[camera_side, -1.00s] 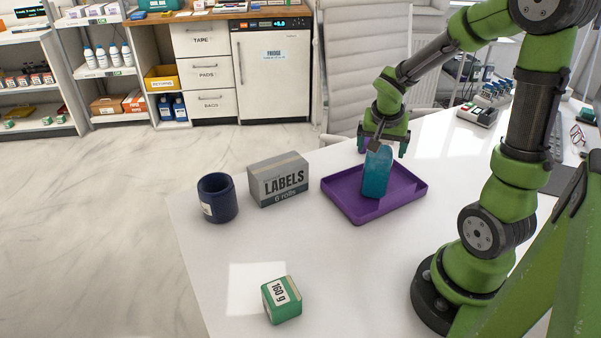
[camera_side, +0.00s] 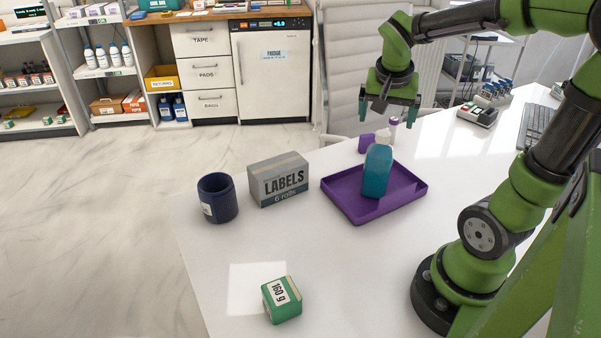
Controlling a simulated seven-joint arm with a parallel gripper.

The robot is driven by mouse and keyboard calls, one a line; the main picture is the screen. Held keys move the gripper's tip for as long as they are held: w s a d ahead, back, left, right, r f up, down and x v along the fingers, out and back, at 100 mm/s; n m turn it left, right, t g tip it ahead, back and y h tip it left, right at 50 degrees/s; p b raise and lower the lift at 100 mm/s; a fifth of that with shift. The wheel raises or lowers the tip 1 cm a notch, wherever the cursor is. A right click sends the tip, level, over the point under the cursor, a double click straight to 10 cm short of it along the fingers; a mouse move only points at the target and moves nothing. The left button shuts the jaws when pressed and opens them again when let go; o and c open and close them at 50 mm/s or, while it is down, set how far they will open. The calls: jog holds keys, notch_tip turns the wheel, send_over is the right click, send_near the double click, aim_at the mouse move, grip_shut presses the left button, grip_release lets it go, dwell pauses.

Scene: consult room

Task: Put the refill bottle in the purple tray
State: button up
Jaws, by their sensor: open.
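The teal refill bottle (camera_side: 377,173) stands upright in the purple tray (camera_side: 347,208), near the tray's middle. The tray lies flat on the white table. My gripper (camera_side: 390,112) is open and empty, above and slightly behind the bottle, with clear space between them. Its two fingers are spread and point down.
A grey labels box (camera_side: 278,181) and a dark blue cup (camera_side: 217,198) stand left of the tray. A green box (camera_side: 281,300) sits near the front edge. Small purple and white items (camera_side: 367,143) stand just behind the tray. The table's front middle is clear.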

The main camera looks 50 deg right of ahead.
jog(key=s+a+r+n+t+y, duration=0.1)
jog(key=a+n+t+y, duration=0.1)
jog(key=a, duration=0.7)
jog(key=s+a+r+n+t+y, duration=0.1)
jog(key=s+a+n+t+y, duration=0.1)
jog(key=a+n, duration=0.5)
jog(key=a+t+y, duration=0.1)
jog(key=a+y, duration=0.1)
jog(key=shift+s+a+r+n+t, duration=0.3)
jog(key=shift+a+r, duration=0.05)
jog(key=shift+a, duration=0.05)
